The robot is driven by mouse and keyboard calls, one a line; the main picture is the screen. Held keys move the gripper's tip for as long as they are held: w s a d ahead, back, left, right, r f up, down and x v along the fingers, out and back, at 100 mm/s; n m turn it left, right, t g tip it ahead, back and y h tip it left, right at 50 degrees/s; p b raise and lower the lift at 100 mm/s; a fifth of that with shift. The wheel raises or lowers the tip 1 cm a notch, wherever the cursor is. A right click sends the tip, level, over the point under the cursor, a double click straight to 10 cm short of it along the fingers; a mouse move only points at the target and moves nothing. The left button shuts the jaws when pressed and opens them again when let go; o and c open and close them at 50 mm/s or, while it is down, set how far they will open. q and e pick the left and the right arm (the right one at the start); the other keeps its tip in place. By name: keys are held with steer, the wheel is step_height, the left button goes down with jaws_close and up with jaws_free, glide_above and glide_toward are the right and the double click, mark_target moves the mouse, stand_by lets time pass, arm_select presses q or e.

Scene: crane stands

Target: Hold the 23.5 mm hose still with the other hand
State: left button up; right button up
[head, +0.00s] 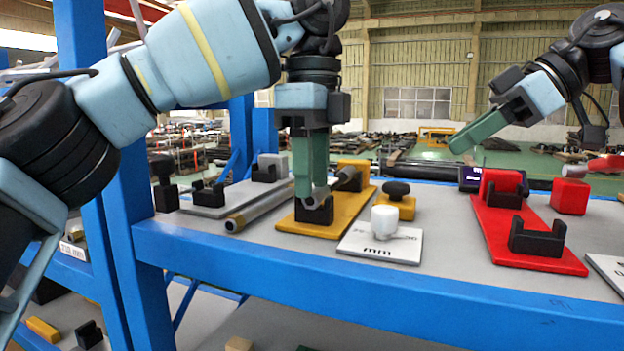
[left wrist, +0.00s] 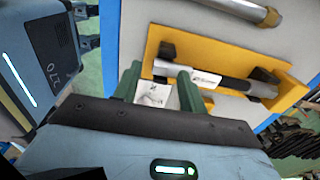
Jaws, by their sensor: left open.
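A grey hose (left wrist: 231,84) with a white label lies in two black cradles on a yellow stand (left wrist: 151,45). The label is too small to read, so I cannot tell its size. The stand (head: 296,226) also shows in the head view, where my left gripper (head: 310,190) points down over it and hides much of the hose. In the left wrist view my left gripper's green fingers are apart, near the stand's edge, with nothing held between them. A second hose (head: 262,207) with a brass-coloured end lies loose beside the stand. My right gripper (head: 462,142) is raised above the shelf; its finger gap is unclear.
A white plate (head: 362,249) marked "mm" with a white knob lies before the stand. A red stand (head: 535,257) with black cradles and a red block (head: 570,196) stand further right. A blue post (head: 131,180) rises left.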

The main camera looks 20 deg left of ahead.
arm_select(q)
steer(key=shift+f, duration=0.65)
jaws_close()
stand_by(0.8)
